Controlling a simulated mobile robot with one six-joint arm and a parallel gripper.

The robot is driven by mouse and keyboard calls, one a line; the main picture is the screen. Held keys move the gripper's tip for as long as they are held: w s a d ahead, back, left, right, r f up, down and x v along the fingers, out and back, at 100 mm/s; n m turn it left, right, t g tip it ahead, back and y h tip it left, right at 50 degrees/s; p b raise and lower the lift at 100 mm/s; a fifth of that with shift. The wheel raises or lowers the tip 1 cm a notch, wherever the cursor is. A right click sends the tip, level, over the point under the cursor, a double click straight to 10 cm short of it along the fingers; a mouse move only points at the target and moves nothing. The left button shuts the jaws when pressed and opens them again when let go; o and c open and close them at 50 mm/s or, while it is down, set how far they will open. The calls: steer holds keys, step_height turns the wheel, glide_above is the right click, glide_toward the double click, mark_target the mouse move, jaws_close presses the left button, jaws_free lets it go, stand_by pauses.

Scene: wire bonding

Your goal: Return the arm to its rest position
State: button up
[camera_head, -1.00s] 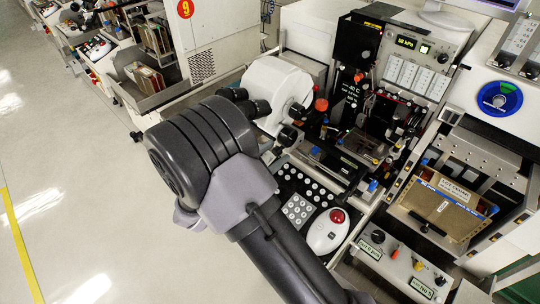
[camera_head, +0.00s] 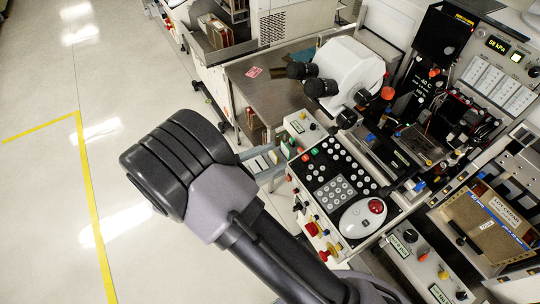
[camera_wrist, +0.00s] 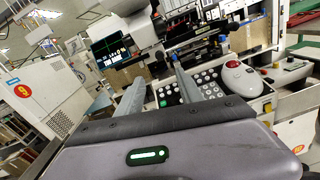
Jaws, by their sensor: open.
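My gripper (camera_wrist: 157,75) is open and empty in the wrist view, with its two grey fingers spread apart. The fingers point toward the bonding machine's keypad panel, which shows beyond them (camera_wrist: 208,85). In the head view my dark arm rises from the bottom centre to a bulky joint at the left, over the floor. The panel (camera_head: 335,180) lies to the right of the arm there. The gripper itself is mostly hidden behind the arm in the head view.
A white microscope head (camera_head: 350,68) stands above the panel, and a white trackball unit (camera_head: 362,217) with a red ball sits on it. A box tray (camera_head: 488,225) is at the right. The floor (camera_head: 50,200) at the left is clear, with a yellow line (camera_head: 92,210).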

steer(key=shift+d, duration=0.1)
steer(key=s+d+r+m+g+y+b, duration=0.1)
steer(key=s+d+r+m+g, duration=0.1)
steer(key=d+m+g, duration=0.3)
steer(key=s+d+r+m+g+y+b, duration=0.2)
steer(key=d+r+m+g, duration=0.15)
steer(key=d, duration=0.35)
steer(key=s+d+m+g+y+b, duration=0.2)
steer(key=s+d+m+y, duration=0.35)
steer(key=s+m, duration=0.2)
steer(key=s+a+r+m+t+y+b, duration=0.1)
steer(key=s+a+r+m+t+y, duration=0.2)
steer(key=m+t+y, duration=0.3)
steer(key=m+y, duration=0.2)
steer(key=m, duration=0.3)
steer(key=shift+s+a+r+b, duration=0.25)
steer(key=shift+r+b, duration=0.1)
steer(key=shift+b, duration=0.05)
steer(key=shift+t+y, duration=0.25)
